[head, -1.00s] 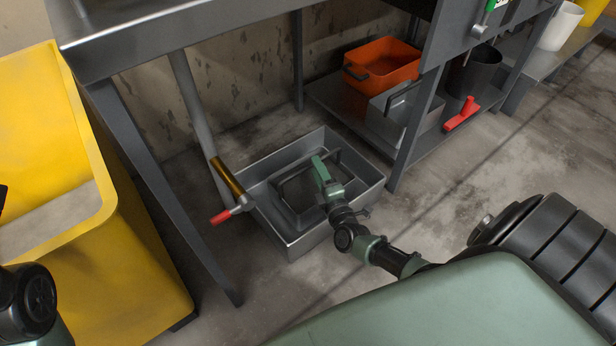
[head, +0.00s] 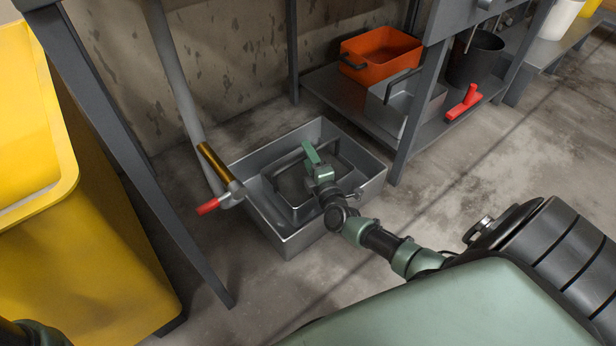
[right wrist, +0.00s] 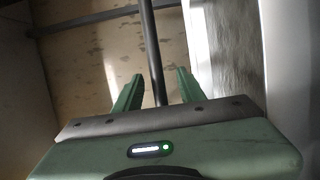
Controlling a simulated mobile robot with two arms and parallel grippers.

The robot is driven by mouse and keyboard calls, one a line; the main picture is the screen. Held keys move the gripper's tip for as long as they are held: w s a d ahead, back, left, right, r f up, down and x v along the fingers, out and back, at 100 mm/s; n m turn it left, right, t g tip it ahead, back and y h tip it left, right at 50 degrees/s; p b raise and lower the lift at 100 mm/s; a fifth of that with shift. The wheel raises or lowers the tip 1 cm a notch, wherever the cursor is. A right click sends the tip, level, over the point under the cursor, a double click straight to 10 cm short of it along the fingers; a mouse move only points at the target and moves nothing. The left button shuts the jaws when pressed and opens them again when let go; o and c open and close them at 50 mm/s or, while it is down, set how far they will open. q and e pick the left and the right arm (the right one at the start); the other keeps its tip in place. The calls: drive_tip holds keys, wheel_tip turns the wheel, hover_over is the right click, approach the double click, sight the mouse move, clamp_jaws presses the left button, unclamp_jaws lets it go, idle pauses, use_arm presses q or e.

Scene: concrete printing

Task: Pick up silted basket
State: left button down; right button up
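The silted basket (head: 296,212) is a grey metal basket with dark handles, sitting inside a larger grey metal tub (head: 357,190) on the floor. My right gripper (head: 311,156) reaches down over the basket, by its far handle. In the right wrist view, the two green fingers (right wrist: 156,88) are apart with a dark bar (right wrist: 150,45), likely the handle, running between them. I cannot see contact between fingers and bar. My arm hides part of the basket. My left arm shows only at the bottom left corner; its gripper is out of view.
A pipe with a red-tipped valve handle (head: 208,206) overhangs the tub's left side. Table legs (head: 150,170) stand left and right of it. A yellow bin (head: 100,270) fills the left. A low shelf (head: 372,128) at right holds an orange container (head: 382,58) and a grey basket.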

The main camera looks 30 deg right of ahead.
drive_tip(key=shift+b+x, duration=0.8)
drive_tip(key=shift+x, duration=0.75)
drive_tip(key=shift+r, duration=0.1)
clamp_jaws()
drive_tip(key=shift+r, duration=0.2)
